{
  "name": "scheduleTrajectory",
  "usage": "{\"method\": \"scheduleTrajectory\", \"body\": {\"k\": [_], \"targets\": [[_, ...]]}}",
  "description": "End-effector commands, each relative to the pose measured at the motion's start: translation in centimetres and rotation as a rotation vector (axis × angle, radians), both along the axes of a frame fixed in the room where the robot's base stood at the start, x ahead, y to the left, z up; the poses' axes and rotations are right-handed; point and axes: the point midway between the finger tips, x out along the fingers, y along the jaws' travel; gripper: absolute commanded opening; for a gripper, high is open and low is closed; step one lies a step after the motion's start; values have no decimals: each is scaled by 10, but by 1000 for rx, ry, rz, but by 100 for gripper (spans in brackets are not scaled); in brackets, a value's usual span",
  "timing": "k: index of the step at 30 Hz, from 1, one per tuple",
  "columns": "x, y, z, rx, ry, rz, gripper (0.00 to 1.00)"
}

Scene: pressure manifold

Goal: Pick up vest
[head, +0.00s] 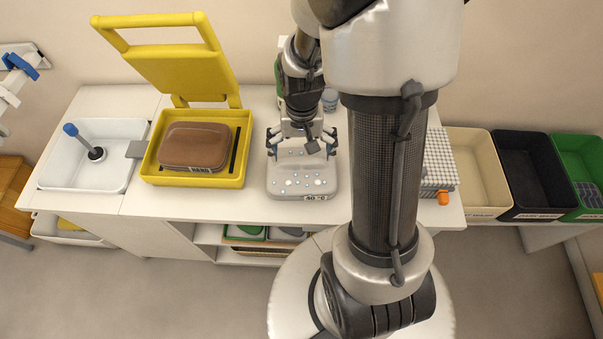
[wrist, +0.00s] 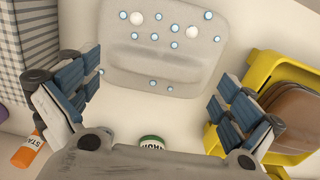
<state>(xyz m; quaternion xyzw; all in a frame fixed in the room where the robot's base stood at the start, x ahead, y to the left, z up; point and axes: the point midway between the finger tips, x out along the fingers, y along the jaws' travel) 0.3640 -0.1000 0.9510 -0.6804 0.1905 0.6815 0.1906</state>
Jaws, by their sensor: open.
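My gripper (head: 301,148) is open, its two fingers spread over the far part of a rounded grey slab (head: 302,180) on the white counter. The slab has several small blue-ringed dots, two larger white knobs and a tag reading 40 on its front edge. In the wrist view the slab (wrist: 165,65) lies ahead between the open fingers (wrist: 155,98), with nothing held. I cannot tell whether this slab is the vest; no other thing in view is clearly a vest. My arm hides part of the counter to the right.
Left of the slab, a yellow tray (head: 195,182) with a raised yellow frame holds a brown padded block (head: 194,147). A white sink (head: 90,160) is farther left. Right are a checkered stack (head: 438,165), an orange bottle (head: 443,198) and beige (head: 478,168), black (head: 527,170) and green (head: 580,160) bins.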

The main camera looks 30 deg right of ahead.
Motion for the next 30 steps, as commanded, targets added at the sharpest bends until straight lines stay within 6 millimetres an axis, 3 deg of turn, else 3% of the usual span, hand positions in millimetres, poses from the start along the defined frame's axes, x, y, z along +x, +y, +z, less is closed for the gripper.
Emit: {"method": "scheduleTrajectory", "body": {"k": [7,16,23,30], "targets": [[0,0,-15,0,0,0,100],[1,-1,-57,0,0,0,100],[1,-1,-57,-1,-2,0,100],[1,-1,-56,-1,-2,0,84]]}}
